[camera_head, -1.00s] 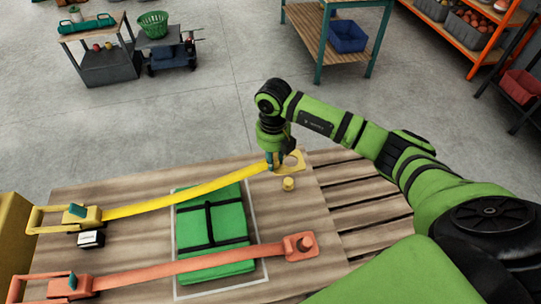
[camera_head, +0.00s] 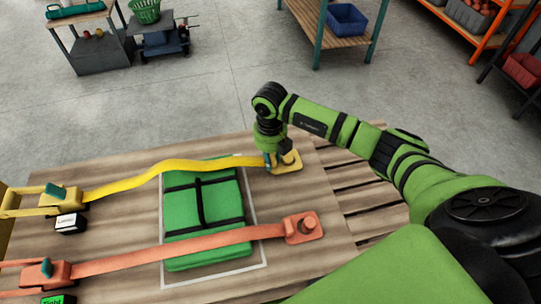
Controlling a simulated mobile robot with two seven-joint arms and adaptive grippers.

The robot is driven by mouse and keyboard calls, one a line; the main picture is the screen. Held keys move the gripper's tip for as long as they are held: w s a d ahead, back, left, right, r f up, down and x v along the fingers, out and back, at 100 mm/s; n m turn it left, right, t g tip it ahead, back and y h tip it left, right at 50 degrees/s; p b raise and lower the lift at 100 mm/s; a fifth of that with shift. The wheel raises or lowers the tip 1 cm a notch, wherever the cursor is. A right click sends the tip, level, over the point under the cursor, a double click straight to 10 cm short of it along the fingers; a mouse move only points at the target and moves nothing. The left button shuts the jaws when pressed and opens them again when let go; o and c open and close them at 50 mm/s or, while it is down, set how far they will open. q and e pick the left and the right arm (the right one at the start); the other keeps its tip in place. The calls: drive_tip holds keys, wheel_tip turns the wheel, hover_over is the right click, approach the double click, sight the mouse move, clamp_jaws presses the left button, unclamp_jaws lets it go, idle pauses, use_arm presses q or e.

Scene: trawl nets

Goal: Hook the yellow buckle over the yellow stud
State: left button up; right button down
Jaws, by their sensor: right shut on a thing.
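The yellow buckle (camera_head: 288,169) is a flat plate at the right end of the yellow strap (camera_head: 190,166). The yellow stud (camera_head: 289,156) shows at the buckle's opening, with the plate around its visible sides. Part of the stud and opening is hidden by my gripper, so I cannot tell if the plate lies fully flat. My right gripper (camera_head: 270,162) points down and is shut on the buckle's strap end, to the left of the stud. My left gripper is out of view.
An orange strap (camera_head: 180,250) crosses the near side, its buckle (camera_head: 294,236) around the orange stud (camera_head: 309,223). A yellow ratchet (camera_head: 70,197) with a white-labelled box (camera_head: 68,223) stands at left. Slatted boards (camera_head: 350,188) lie to the right.

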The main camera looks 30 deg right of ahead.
drive_tip(key=shift+f, duration=0.25)
drive_tip(key=c, duration=0.9)
unclamp_jaws()
drive_tip(key=shift+c, duration=0.2)
wheel_tip(320, 180, up, 12)
drive_tip(key=shift+a, duration=0.1)
